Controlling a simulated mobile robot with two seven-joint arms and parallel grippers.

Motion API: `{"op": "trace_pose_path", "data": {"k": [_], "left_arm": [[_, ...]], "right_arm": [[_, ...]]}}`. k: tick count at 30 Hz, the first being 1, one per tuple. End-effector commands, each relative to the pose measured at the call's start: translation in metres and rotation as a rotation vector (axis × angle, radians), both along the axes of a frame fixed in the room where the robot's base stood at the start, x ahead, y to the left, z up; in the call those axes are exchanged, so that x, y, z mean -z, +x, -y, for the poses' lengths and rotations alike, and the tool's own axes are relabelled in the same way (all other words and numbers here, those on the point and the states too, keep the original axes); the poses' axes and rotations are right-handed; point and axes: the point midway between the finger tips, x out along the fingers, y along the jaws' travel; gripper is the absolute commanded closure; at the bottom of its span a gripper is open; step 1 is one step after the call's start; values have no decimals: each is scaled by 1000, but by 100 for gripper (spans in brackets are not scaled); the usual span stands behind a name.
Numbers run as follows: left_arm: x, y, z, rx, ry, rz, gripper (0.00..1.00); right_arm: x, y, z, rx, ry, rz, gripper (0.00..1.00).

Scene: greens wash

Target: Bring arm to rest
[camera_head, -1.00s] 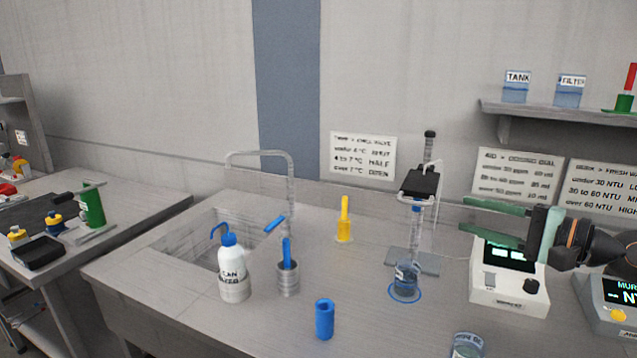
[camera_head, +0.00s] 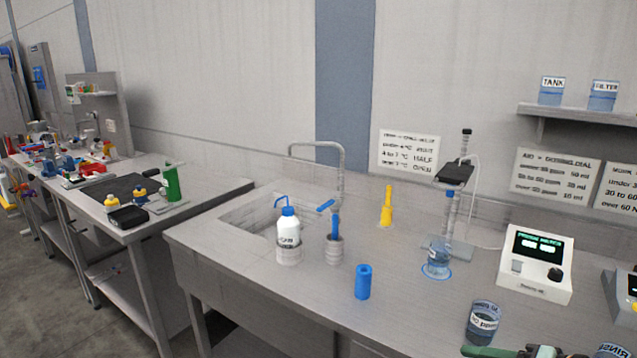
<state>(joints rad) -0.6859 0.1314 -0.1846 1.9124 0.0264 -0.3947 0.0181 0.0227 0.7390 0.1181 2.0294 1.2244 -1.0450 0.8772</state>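My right gripper (camera_head: 488,351) shows only in part at the bottom edge, right of centre. One green finger is visible and the rest is cut off by the frame, so its opening cannot be judged. It is below a labelled glass beaker (camera_head: 482,322) in the picture. No held object shows in the visible part. My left gripper is out of view.
The bench has a sink (camera_head: 255,216), a white wash bottle (camera_head: 288,238), a blue cup (camera_head: 363,282), a yellow cylinder (camera_head: 386,207), a beaker (camera_head: 437,260) under a stand, and a meter (camera_head: 535,265). A beaker marked RINSE (camera_head: 612,350) is at lower right.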

Motion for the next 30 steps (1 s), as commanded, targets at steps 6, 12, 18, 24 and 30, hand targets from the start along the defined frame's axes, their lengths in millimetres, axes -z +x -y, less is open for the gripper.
{"op": "trace_pose_path", "data": {"k": [6,12,18,24,30], "left_arm": [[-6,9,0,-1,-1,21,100],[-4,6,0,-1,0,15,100],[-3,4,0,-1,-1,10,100],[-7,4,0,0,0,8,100],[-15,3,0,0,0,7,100]], "right_arm": [[116,-91,-51,-255,-436,-62,58],[158,-163,-66,-436,-733,-116,58],[167,-215,-66,-553,-916,-191,58],[176,-228,-65,-590,-1000,-191,58],[200,-208,-77,-545,-992,-72,58]]}}
